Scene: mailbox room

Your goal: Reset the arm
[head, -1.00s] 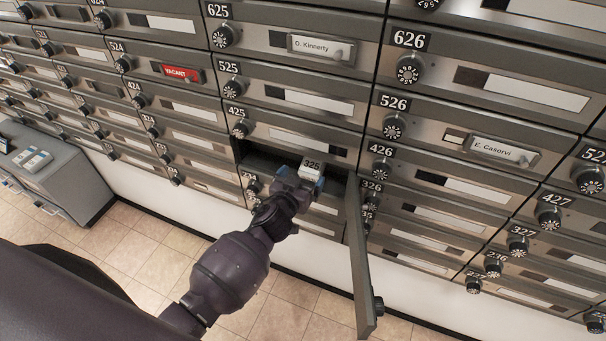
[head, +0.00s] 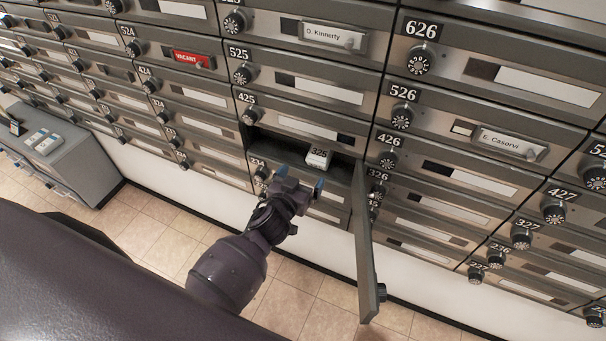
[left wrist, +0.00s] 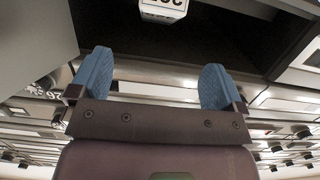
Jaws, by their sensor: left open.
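My left gripper (head: 298,186) is open and empty, just in front of an open mailbox. Its two blue fingers also show spread apart in the left wrist view (left wrist: 158,88). A small white box marked 325 (head: 319,154) sits at the mouth of the open compartment (head: 286,151), beyond the fingertips and apart from them. The box's lower part shows at the top of the left wrist view (left wrist: 163,10). My right gripper is not in view.
The open compartment's door (head: 366,250) hangs swung outward to the right of my left gripper. Closed mailboxes with dials surround it. A grey cabinet (head: 75,160) stands at the left on the tiled floor. The floor below is clear.

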